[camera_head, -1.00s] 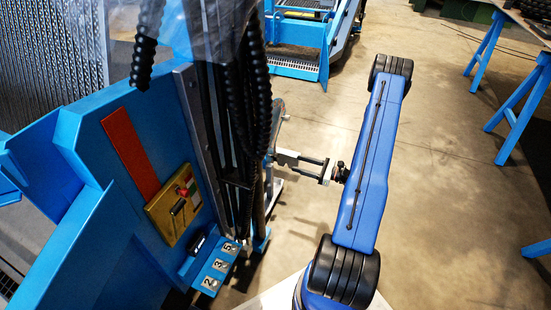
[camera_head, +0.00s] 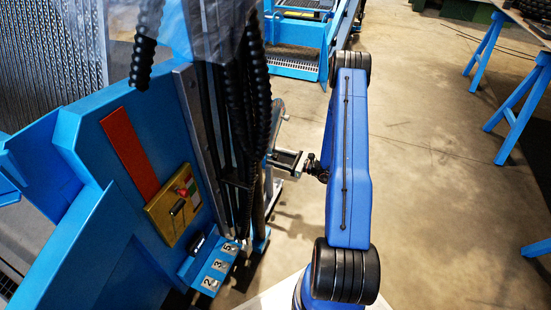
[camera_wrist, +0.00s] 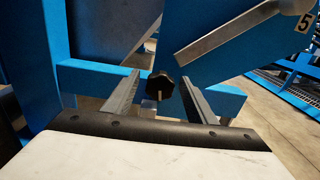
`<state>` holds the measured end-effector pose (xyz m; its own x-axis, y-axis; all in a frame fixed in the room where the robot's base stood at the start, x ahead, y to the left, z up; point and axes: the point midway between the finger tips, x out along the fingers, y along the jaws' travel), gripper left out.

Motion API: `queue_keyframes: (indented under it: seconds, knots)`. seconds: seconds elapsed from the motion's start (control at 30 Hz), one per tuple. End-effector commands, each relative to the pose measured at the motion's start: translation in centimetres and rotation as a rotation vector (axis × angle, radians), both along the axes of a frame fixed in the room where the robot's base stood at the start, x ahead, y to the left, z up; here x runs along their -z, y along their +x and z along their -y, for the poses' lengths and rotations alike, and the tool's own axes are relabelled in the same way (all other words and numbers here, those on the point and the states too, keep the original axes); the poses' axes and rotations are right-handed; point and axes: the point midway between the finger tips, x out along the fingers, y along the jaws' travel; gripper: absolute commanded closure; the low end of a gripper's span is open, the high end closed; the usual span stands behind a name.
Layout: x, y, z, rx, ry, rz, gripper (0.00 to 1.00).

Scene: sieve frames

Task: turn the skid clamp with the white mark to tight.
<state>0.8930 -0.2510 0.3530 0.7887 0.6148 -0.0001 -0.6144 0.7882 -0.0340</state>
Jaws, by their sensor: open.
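The skid clamp is a black lobed knob (camera_wrist: 160,86) in the middle of the wrist view, with a short white mark at its lower edge pointing down. It sits in front of blue machine framing. My gripper (camera_wrist: 160,77) is open, its two grey fingers standing left and right of the knob in the picture. I cannot tell whether the fingertips reach level with the knob; no contact shows. In the head view my gripper (camera_head: 289,159) is beside the dark column, and the knob cannot be made out there.
A blue plate (camera_wrist: 230,45) with a grey bar (camera_wrist: 225,35) and a number 5 lies above right of the knob. A blue beam (camera_wrist: 95,80) runs behind the fingers. In the head view, black hoses (camera_head: 258,95) hang close left of my gripper. Open floor (camera_head: 430,170) lies right.

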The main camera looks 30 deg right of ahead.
Motion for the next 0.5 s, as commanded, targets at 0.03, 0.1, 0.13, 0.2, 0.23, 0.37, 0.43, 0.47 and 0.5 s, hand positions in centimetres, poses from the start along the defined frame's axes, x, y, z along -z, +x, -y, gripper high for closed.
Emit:
queue_keyframes:
  seconds: [0.03, 0.1, 0.13, 0.2, 0.23, 0.37, 0.43, 0.47, 0.5]
  knots:
    - [0.00, 0.06, -0.06, 0.000, 0.000, 0.000, 0.49]
    - [0.00, 0.09, -0.07, 0.000, 0.000, 0.000, 0.49]
    - [0.00, 0.09, -0.07, 0.000, 0.000, 0.000, 0.49]
    - [0.00, 0.09, -0.07, 0.000, 0.000, 0.000, 0.49]
    - [0.00, 0.08, -0.08, 0.000, 0.000, 0.000, 0.49]
    - [0.00, 0.08, -0.08, 0.000, 0.000, 0.000, 0.70]
    - [0.00, 0.07, -0.07, 0.000, 0.000, 0.000, 0.87]
    - [0.00, 0.07, -0.07, 0.000, 0.000, 0.000, 0.90]
    - [0.00, 0.07, -0.07, 0.000, 0.000, 0.000, 0.90]
